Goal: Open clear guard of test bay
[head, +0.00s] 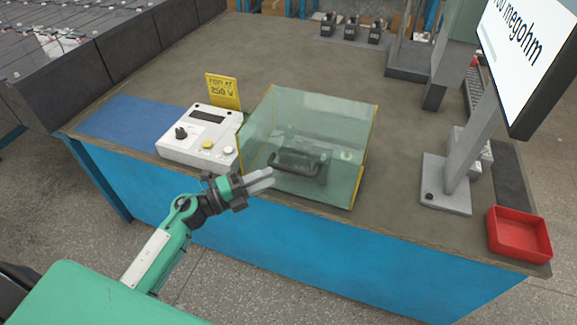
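The clear guard (340,112) of the test bay is a greenish see-through box with yellow edges, standing on the bench. It looks closed down over the bay. A dark handle-like shape (297,162) shows at its front; I cannot tell whether it is on the front panel or behind it. My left gripper (270,179) is at the guard's lower front left, its fingertips just left of the dark shape. Its two grey fingers look close together, and I cannot tell whether they are apart or touching anything. My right gripper is not in view.
Left of the guard are a white control box (201,137) with knobs, a yellow sign (223,91) and a blue mat (128,118). Right are a monitor stand (446,197) and a red tray (518,233).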

